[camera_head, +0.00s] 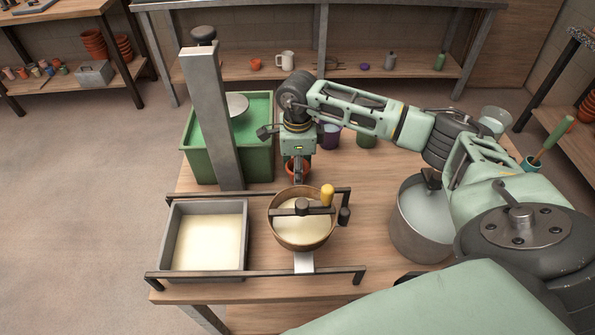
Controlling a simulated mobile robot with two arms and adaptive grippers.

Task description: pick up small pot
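A small terracotta pot (291,172) stands on the wooden table, behind the round sieve. My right gripper (298,174) points down at this pot. Its fingers overlap the pot in this view and partly hide it. I cannot tell whether they touch it, or whether they are open or shut. Another small orange pot (255,64) stands on the back shelf. My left gripper is not in view.
The sieve (273,228) with a yellow-handled crank and a grey tray (164,240) sit between rails at the front. A green basin (196,160) and grey post (212,120) are left. A metal bucket (405,236) and purple cup (330,141) are right.

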